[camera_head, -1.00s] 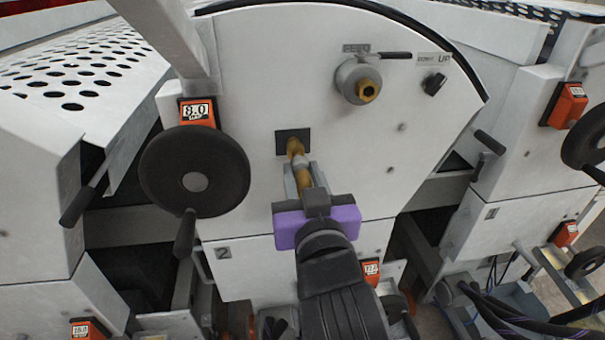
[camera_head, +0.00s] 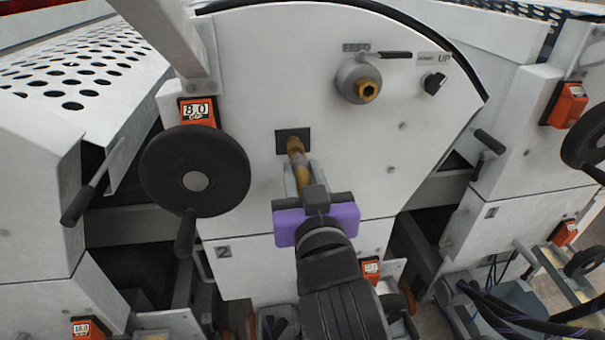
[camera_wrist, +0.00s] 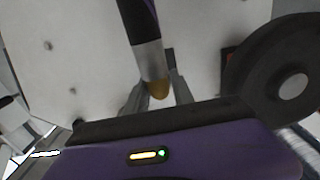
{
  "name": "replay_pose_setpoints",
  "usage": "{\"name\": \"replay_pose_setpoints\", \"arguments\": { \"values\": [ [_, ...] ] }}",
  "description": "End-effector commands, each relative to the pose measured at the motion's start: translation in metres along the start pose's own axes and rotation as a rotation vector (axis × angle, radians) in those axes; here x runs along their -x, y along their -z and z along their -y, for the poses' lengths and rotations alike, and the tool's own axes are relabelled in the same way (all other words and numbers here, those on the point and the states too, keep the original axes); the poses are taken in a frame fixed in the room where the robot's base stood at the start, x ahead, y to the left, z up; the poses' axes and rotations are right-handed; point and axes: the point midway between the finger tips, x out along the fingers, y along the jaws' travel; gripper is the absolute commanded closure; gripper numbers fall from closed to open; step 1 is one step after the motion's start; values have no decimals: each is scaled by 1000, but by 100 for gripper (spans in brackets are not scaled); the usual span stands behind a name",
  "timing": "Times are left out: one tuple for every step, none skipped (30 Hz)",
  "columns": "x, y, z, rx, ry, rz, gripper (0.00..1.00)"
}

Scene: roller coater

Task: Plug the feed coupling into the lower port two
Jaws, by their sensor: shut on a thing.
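The feed coupling (camera_head: 296,147) is a slim brass-coloured piece with a silver band, held in front of the white machine panel. Its far end overlaps a dark square (camera_head: 281,143) on the panel; whether it is inside or only in front cannot be told. My gripper (camera_head: 300,174), with a purple body, is shut on the coupling. In the wrist view the coupling (camera_wrist: 151,60) shows a dark length, a silver band and a brass end between my gripper's fingers (camera_wrist: 158,95). A second round fitting with a brass centre (camera_head: 367,90) sits upper right under a FEED label. I cannot identify lower port two.
A black handwheel (camera_head: 160,180) with a handle stands close left of my gripper, below an orange 8.0 counter (camera_head: 198,111). A black knob (camera_head: 434,83) is at upper right. A lower panel marked 2 (camera_head: 224,252) lies below. The panel right of my gripper is mostly clear.

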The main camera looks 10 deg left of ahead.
Motion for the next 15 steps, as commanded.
{"name": "replay_pose_setpoints", "arguments": {
  "values": [
    [-1, 1, 0, 0, 0, -2, 100],
    [-2, 1, 0, 0, 0, -2, 100],
    [-2, 1, 0, 0, 0, -2, 100],
    [-3, 1, 0, 0, 0, -2, 100],
    [-4, 1, 0, 0, 0, -2, 100],
    [-5, 1, 0, 0, 0, -2, 100],
    [-5, 1, 0, 0, 0, -2, 100],
    [-6, 1, 0, 0, 0, -2, 100],
    [-7, 1, 0, 0, 0, -2, 100],
    [-7, 1, 0, 0, 0, -2, 100],
    [-8, 1, 0, 0, 0, -2, 100],
    [-9, 1, 0, 0, 0, -3, 100],
    [-9, 1, 0, 0, 0, -3, 100],
    [-10, 2, 0, 0, 0, -3, 100],
    [-11, 2, 0, -1, 0, -3, 100]
  ]
}}
